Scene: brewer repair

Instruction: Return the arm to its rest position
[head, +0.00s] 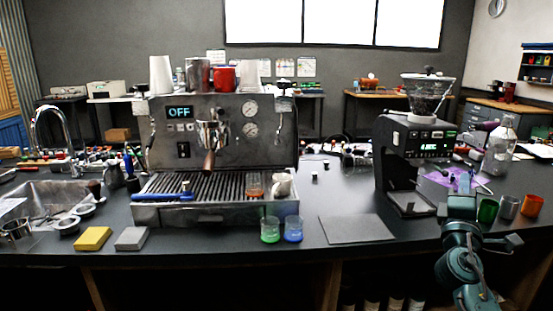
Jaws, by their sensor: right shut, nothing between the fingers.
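My right arm (461,262) is teal and comes up from the bottom right edge. Its dark right gripper (463,190) is in front of the counter's right part, between the coffee grinder (402,150) and the coloured cups. It is shut and empty. Its fingertips are small and hard to make out against the dark counter. My left gripper is not in view. The espresso machine (222,122) stands at centre left, with its display reading OFF and a wooden-handled portafilter (209,160) at its group head.
A green cup (487,211), a grey cup (509,207) and an orange cup (532,206) stand close right of the gripper. A glass bottle (500,148) is behind them. A flat dark mat (356,229) lies left of the grinder. The sink (45,198) is far left.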

